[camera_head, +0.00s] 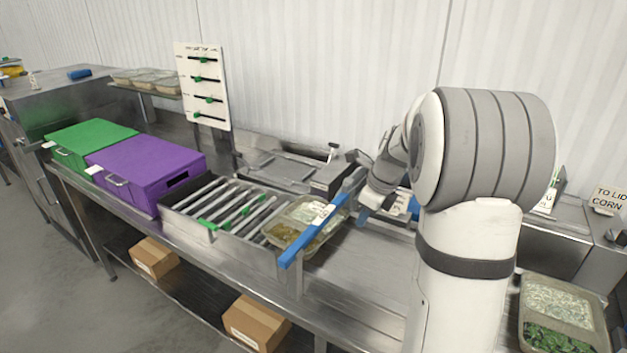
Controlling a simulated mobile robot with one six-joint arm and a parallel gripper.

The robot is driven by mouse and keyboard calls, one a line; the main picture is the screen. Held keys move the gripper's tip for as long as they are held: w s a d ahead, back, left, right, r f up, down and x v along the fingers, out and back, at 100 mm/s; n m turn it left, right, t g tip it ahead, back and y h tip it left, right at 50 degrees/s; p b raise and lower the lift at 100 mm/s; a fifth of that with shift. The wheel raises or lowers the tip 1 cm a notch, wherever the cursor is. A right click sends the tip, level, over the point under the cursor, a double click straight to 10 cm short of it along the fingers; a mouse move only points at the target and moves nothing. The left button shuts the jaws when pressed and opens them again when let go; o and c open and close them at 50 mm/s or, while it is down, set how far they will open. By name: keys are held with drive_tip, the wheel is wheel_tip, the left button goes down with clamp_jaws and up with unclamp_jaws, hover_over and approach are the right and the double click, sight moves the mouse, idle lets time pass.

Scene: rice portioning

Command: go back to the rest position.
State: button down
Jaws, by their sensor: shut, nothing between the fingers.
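My gripper (362,215) is at the end of my white and grey arm, right of the middle of the view. Part of the wrist is hidden behind my own large arm links. I cannot tell whether the fingertips touch anything.
A filled tray (284,222) sits at the right end of the roller conveyor (215,205), partly behind the blue bar. Purple (145,165) and green (88,137) boxes stand left. A two-part food tray (598,318) is at lower right. Bare bench (350,285) lies in front.

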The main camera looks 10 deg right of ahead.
drive_tip(key=s+a+r+n+h, duration=0.1)
drive_tip(key=s+a+r+n, duration=0.4)
drive_tip(key=s+a+n, duration=0.6)
drive_tip(key=s+a+f+n+t+h+b, duration=0.1)
drive_tip(key=s+a+n, duration=0.1)
drive_tip(key=s+n, duration=1.2)
drive_tip(key=shift+f+n, duration=0.4)
drive_tip(key=shift+n, duration=0.7)
drive_tip(key=shift+d, duration=0.1)
